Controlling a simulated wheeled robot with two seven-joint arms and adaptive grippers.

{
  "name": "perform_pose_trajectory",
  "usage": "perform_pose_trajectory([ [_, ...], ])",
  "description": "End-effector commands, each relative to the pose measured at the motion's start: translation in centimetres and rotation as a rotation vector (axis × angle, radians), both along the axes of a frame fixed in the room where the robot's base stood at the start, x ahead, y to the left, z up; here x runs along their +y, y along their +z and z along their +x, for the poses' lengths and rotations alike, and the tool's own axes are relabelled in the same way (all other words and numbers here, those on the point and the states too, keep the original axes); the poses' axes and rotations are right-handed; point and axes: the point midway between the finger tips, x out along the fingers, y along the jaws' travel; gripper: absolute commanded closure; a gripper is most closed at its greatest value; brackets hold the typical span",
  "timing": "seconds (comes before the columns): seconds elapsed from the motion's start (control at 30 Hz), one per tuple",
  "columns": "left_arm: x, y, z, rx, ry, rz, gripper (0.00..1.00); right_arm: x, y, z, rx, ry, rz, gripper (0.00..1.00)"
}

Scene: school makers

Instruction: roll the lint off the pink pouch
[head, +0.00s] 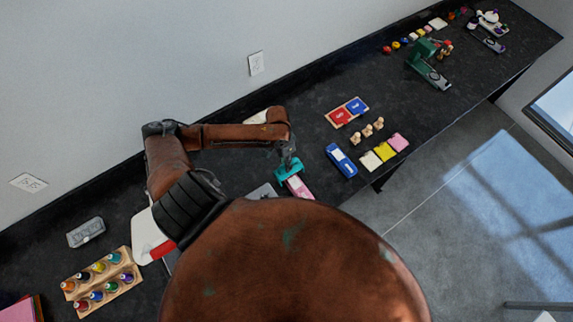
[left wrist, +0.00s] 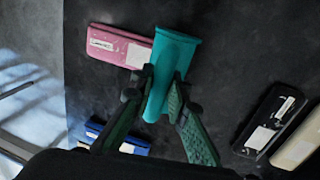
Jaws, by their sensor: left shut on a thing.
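The pink pouch (head: 301,188) lies on the dark counter, partly hidden in the head view by my own brown body part. In the left wrist view the pink pouch (left wrist: 113,45) lies flat, with pale marks on it. My left gripper (left wrist: 164,84) is shut on the teal roller (left wrist: 176,52), whose wide head is at the pouch's right end. They overlap in the picture; I cannot tell whether they touch. In the head view the left gripper (head: 288,158) and teal roller (head: 288,170) are just above the pouch. My right gripper is not in view.
A blue pouch-like item (head: 341,160) lies right of the pink pouch. Several wooden figures (head: 367,131) and colored blocks (head: 385,152) are beyond it. A dark case (left wrist: 268,118) lies in the left wrist view. A paint rack (head: 103,281) stands at lower left.

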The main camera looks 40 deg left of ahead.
Motion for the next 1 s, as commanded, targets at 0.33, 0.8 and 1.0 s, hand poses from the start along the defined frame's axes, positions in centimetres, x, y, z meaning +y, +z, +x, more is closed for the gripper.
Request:
perform_pose_trajectory([
  [0.33,-0.01,-0.03,0.01,0.000,0.000,0.000,1.00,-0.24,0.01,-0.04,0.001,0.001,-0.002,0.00],
  [0.8,-0.01,-0.67,0.00,0.000,0.001,0.000,1.00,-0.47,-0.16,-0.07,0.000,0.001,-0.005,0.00],
  [1.0,0.00,-0.96,0.00,0.000,0.001,0.000,1.00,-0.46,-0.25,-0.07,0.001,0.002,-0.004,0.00],
])
